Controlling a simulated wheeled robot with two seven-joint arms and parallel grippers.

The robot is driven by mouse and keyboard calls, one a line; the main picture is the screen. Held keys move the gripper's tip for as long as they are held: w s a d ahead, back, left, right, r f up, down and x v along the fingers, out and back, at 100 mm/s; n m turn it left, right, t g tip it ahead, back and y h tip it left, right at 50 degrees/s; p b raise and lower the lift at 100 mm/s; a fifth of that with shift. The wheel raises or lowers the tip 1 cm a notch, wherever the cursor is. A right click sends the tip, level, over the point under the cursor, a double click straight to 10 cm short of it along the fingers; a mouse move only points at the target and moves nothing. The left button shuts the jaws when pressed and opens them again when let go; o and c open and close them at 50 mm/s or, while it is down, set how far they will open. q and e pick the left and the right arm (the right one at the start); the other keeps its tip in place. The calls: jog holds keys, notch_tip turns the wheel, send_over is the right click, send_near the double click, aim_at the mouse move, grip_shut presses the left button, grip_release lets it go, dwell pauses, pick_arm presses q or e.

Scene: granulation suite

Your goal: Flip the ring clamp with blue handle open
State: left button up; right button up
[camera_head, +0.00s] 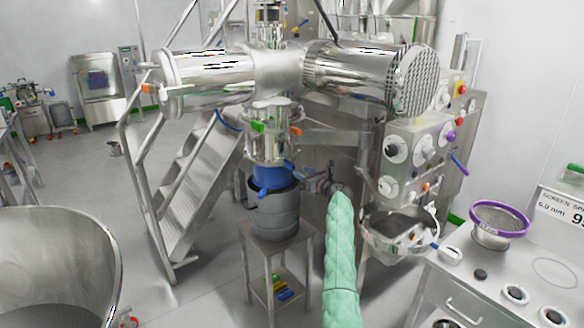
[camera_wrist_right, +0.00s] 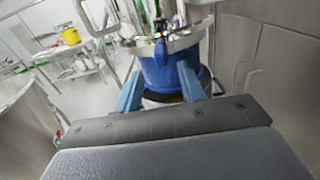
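My right gripper (camera_head: 298,172) reaches in from the lower right on a green-sleeved arm, at the metal vessel's lower outlet. In the right wrist view its two blue-grey fingers (camera_wrist_right: 160,78) are spread with a clear gap between them. A dark blue handle (camera_wrist_right: 160,50) hangs below a shiny metal ring (camera_wrist_right: 178,40), just above and beyond the gap, apparently untouched. A blue sleeve (camera_head: 272,178) lies below the ring and shows between the fingers in the wrist view (camera_wrist_right: 165,78). In the head view I cannot separate the handle from the blue fingers. My left gripper is not in view.
A grey drum (camera_head: 274,212) stands under the sleeve on a steel stand (camera_head: 262,246). Green (camera_head: 258,127) and orange (camera_head: 296,131) handles sit just above. A control panel (camera_head: 415,150) is on the right, steel stairs (camera_head: 195,185) on the left, a large steel bowl (camera_head: 55,260) at front left.

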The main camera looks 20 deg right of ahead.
aim_at(294, 167)
jog(key=p+x, duration=0.1)
jog(key=x, duration=0.5)
jog(key=shift+w+r+p, duration=0.1)
jog(key=shift+w+p, duration=0.25)
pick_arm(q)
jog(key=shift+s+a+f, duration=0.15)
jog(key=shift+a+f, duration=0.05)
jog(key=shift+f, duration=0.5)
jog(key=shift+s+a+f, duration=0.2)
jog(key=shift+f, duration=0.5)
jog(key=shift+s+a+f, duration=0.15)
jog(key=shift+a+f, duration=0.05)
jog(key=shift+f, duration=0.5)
pick_arm(e)
jog(key=shift+w+a, duration=0.2)
jog(key=shift+w, duration=0.25)
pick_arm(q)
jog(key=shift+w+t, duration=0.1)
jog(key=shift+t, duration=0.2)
pick_arm(e)
grip_shut()
